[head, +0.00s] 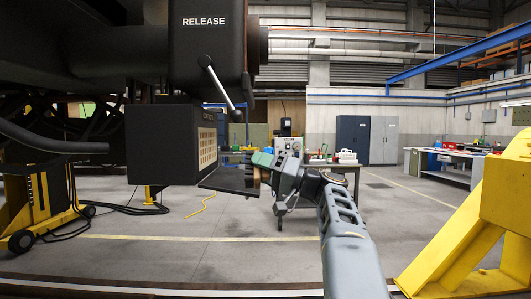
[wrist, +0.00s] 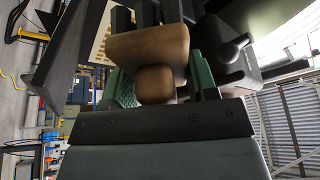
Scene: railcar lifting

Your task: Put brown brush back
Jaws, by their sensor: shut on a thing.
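My gripper (head: 262,162) is at the middle of the head view, to the right of a black box hung under the railcar. Its green fingers (wrist: 122,88) are shut on the brown brush (wrist: 150,50), seen close up in the wrist view. The brush has a brown block and a knob-like grip, with black parts beyond the block. In the head view only a small brown part of the brush (head: 265,176) shows beside the fingers. A dark flat plate (head: 228,181) juts out at the box's lower right, close to the brush. I cannot tell whether they touch.
The black box (head: 160,145) with a tan vented side (head: 207,148) hangs at left. Above it is a RELEASE housing (head: 208,55) with a lever (head: 218,82). A yellow stand (head: 465,225) fills the right. A cart (head: 340,165) and workbench (head: 450,165) stand behind.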

